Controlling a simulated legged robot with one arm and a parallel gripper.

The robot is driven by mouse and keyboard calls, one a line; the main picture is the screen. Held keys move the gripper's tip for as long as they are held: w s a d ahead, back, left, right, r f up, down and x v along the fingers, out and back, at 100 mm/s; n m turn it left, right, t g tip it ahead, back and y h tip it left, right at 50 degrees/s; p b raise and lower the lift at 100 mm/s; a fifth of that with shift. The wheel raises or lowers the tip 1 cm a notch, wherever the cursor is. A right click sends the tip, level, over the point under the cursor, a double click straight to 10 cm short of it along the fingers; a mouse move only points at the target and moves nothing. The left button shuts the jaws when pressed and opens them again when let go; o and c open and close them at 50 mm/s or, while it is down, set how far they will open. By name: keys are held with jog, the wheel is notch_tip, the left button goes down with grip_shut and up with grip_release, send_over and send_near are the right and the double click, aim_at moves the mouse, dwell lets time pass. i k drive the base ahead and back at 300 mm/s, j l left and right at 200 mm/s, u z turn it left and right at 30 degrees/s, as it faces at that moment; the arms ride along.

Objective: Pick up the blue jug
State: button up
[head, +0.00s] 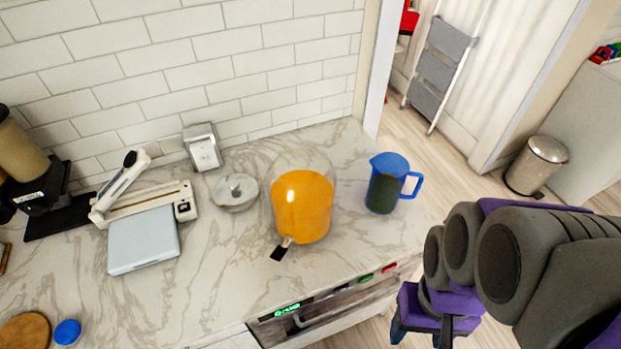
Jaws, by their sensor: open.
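The blue jug (388,184) stands upright on the marble counter near its right end. It has a blue rim, a dark lower body and a blue handle on its right side. My gripper (422,336) is at the bottom, right of centre, past the counter's front edge. It is open and apart from the jug, nearer the camera. Its fingertips are partly cut off by the frame's lower edge.
A glass dispenser of orange liquid (302,207), with a tap, stands just left of the jug. A glass lid (235,191) lies farther left. An oven (325,308) is under the counter. A bin (537,165) and stepladder (441,70) stand beyond.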

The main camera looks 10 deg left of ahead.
aim_at(390, 171)
jog(key=u, duration=0.45)
jog(key=l+u, duration=0.1)
jog(key=u, duration=1.25)
jog(key=k+l+u, duration=0.25)
jog(key=k+l, duration=0.8)
jog(key=k, duration=0.15)
